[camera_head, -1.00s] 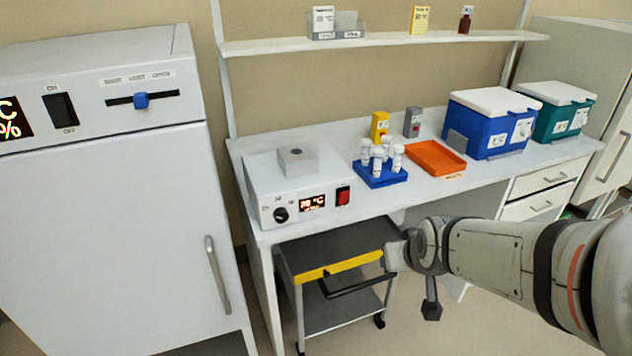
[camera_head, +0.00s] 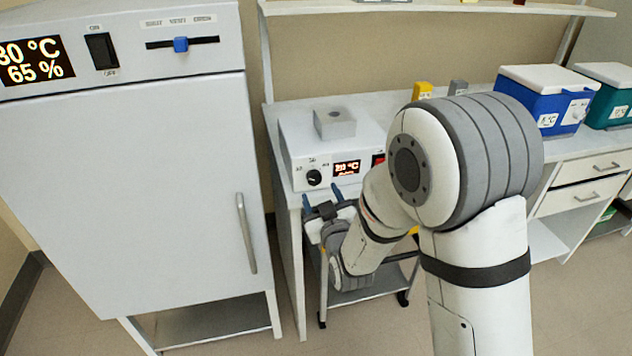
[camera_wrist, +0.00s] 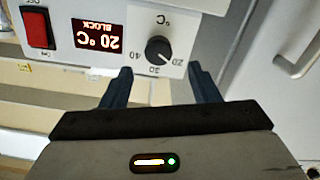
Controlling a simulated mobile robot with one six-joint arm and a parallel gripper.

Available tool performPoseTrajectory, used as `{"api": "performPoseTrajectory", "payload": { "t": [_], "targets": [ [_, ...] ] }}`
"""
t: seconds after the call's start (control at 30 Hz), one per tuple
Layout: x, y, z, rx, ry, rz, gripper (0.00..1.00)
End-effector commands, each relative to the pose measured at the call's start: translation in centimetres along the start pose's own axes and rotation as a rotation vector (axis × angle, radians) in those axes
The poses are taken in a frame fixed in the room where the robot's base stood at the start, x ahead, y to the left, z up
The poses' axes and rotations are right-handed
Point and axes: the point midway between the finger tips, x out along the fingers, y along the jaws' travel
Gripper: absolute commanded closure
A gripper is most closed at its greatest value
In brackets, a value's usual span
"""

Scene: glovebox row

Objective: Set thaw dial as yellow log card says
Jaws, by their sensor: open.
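The thaw dial is a round black knob (camera_head: 314,177) on the front of the white block unit (camera_head: 300,150). The unit's display (camera_wrist: 100,33) reads 20 °C BLOCK. My gripper (camera_head: 322,196) is open and empty, just below and in front of the knob. In the wrist view its blue fingers (camera_wrist: 158,68) lie on either side of the knob, apart from it.
A red switch (camera_wrist: 38,27) sits beside the display. A tall white cabinet (camera_head: 150,190) with a handle and blue slider (camera_head: 181,44) stands close on the left. A cart is under the bench. A blue cooler box (camera_head: 545,100) stands at the right.

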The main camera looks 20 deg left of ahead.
Motion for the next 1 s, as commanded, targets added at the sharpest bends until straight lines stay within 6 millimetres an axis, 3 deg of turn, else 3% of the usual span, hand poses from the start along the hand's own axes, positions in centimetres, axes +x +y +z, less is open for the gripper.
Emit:
{"api": "performPoseTrajectory", "payload": {
  "t": [0.2,0.4,0.73,1.0],
  "targets": [
    [3.6,0.2,-0.1,0.001,-0.002,0.002,0.45],
    [5.7,0.2,0.0,0.001,-0.004,0.002,0.45],
    [6.1,0.2,0.0,0.001,-0.003,0.002,0.45],
    [6.1,0.3,0.1,0.001,-0.003,0.003,0.67]
  ]
}}
